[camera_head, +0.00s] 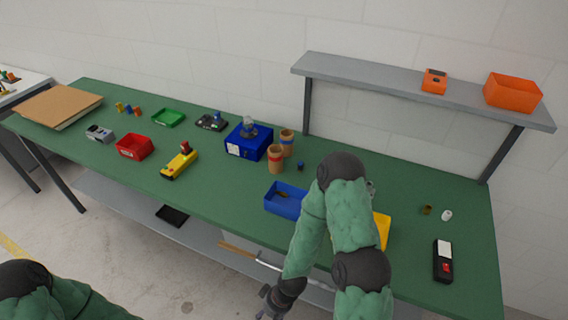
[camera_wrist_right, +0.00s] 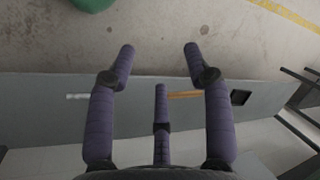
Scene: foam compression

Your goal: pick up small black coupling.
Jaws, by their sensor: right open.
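I cannot single out the small black coupling with certainty. A small dark piece lies in the blue tray (camera_head: 272,205) in the head view, and a small dark blue-black item (camera_head: 300,166) stands on the table behind it. My right gripper (camera_head: 270,303) hangs low in front of the table's front edge, apart from both. In the right wrist view the right gripper (camera_wrist_right: 160,58) has its fingers spread with nothing between them, over the floor and lower shelf. My right arm hides part of the table right of the blue tray. My left gripper is out of view.
The green table (camera_head: 400,190) holds a blue box (camera_head: 248,143), cardboard tubes (camera_head: 276,158), a red bin (camera_head: 134,147), a yellow device (camera_head: 179,162) and a black meter (camera_head: 443,262). A yellow bin (camera_head: 383,229) is partly behind my arm. A raised grey shelf (camera_head: 385,85) stands behind.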

